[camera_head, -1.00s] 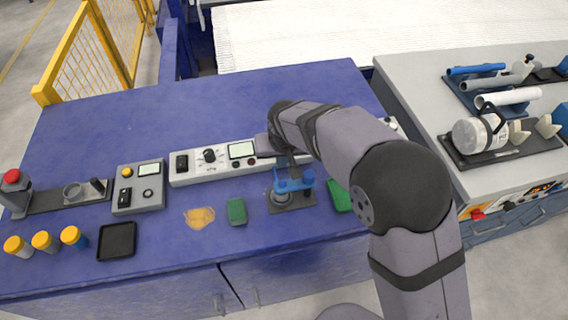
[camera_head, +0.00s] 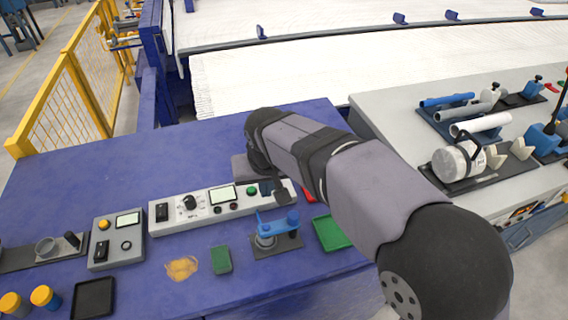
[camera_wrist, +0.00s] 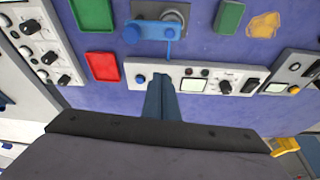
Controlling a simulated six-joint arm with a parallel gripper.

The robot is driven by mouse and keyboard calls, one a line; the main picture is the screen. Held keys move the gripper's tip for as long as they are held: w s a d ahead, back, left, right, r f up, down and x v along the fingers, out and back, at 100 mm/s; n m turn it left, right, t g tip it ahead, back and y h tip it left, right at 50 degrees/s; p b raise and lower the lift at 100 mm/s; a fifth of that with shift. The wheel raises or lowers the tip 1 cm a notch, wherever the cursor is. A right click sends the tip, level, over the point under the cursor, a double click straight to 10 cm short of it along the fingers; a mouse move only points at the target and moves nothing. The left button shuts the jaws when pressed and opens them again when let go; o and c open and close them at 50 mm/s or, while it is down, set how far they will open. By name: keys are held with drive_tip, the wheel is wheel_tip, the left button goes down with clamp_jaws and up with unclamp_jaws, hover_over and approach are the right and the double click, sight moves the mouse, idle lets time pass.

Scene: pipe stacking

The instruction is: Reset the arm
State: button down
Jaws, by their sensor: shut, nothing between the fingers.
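My gripper (camera_head: 268,188) is shut and empty above the right part of the long control panel, clear of the bench. In the wrist view its closed fingers (camera_wrist: 161,92) point toward the panel (camera_wrist: 195,80). A blue pipe assembly (camera_head: 278,222) stands on a small dark base plate in front of the panel, apart from my fingers. It also shows in the wrist view (camera_wrist: 150,33), with a grey round fitting beside it.
On the blue bench (camera_head: 60,190) lie a green tray (camera_head: 331,232), a green block (camera_head: 221,260), a black tray (camera_head: 92,298) and a grey control box (camera_head: 117,238). A red tray (camera_wrist: 102,66) lies beside the panel. Pipes and a white canister (camera_head: 458,160) are on the right bench.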

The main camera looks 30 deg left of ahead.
drive_tip(key=f, duration=0.1)
drive_tip(key=s+d+f+n, duration=0.1)
drive_tip(key=f+n, duration=0.1)
drive_tip(key=shift+s+d+f+g, duration=0.25)
drive_tip(key=shift+s+f+g, duration=0.05)
drive_tip(key=shift+s, duration=0.1)
drive_tip(key=s+d+f+g+h, duration=0.1)
drive_tip(key=s+d+f, duration=0.3)
drive_tip(key=d, duration=0.3)
drive_tip(key=s+d+f+g+h, duration=0.1)
drive_tip(key=s+d+f+h, duration=0.2)
drive_tip(key=d, duration=0.4)
drive_tip(key=d+r+m+y+p, duration=0.1)
drive_tip(key=d+r+m+p, duration=0.2)
drive_tip(key=d+m, duration=0.6)
drive_tip(key=d+r, duration=0.1)
drive_tip(key=d, duration=1.6)
drive_tip(key=shift+s+d+r+m+y+p, duration=0.2)
drive_tip(key=shift+d+m+y+p, duration=0.1)
drive_tip(key=shift+m, duration=0.1)
